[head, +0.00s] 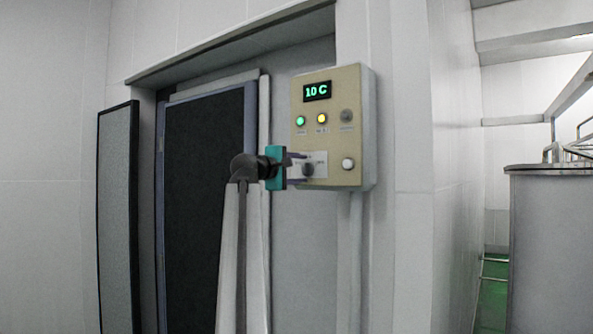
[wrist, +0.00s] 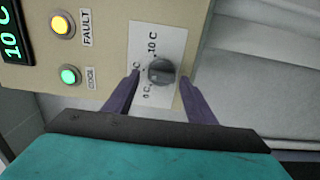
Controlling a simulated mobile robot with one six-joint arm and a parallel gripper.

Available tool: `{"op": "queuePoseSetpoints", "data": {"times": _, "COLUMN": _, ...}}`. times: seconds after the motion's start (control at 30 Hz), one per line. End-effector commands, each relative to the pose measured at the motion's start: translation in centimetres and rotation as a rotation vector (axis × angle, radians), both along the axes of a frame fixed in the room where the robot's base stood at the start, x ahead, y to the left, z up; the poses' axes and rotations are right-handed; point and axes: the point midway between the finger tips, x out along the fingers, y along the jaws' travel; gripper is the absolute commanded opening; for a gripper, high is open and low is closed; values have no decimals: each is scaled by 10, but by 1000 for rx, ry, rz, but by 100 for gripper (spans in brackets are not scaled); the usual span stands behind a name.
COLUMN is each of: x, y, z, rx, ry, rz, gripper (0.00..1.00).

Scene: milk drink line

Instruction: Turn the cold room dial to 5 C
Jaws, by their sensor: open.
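The cold room control box (head: 336,138) is a beige panel on the wall. Its display (head: 317,91) reads 10 C in green. The dial (head: 308,170) is a dark round knob low on the panel, on a white scale plate; it also shows in the wrist view (wrist: 161,71). There the plate (wrist: 152,40) carries a 10 C mark and a 0 C mark; another mark is partly hidden by a finger. My gripper (head: 297,169) is at the panel, with its purple fingers (wrist: 160,88) open on both sides of the dial. I cannot tell whether they touch it.
A green lamp (head: 300,121) and a yellow lamp marked FAULT (wrist: 62,24) are lit above the dial. A grey knob (head: 347,116) and a white button (head: 348,164) are on the right. A dark door panel (head: 203,190) stands left. A steel tank (head: 548,240) is far right.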

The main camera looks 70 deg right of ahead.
Motion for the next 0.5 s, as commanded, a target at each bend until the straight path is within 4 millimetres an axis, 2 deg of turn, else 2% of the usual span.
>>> {"op": "queuePoseSetpoints", "data": {"times": 0.27, "x": 1, "y": 5, "z": -2, "rx": 2, "ry": -1, "rz": 0, "gripper": 51}}
{"op": "queuePoseSetpoints", "data": {"times": 0.5, "x": 8, "y": 29, "z": -4, "rx": 1, "ry": -1, "rz": 1, "gripper": 51}}
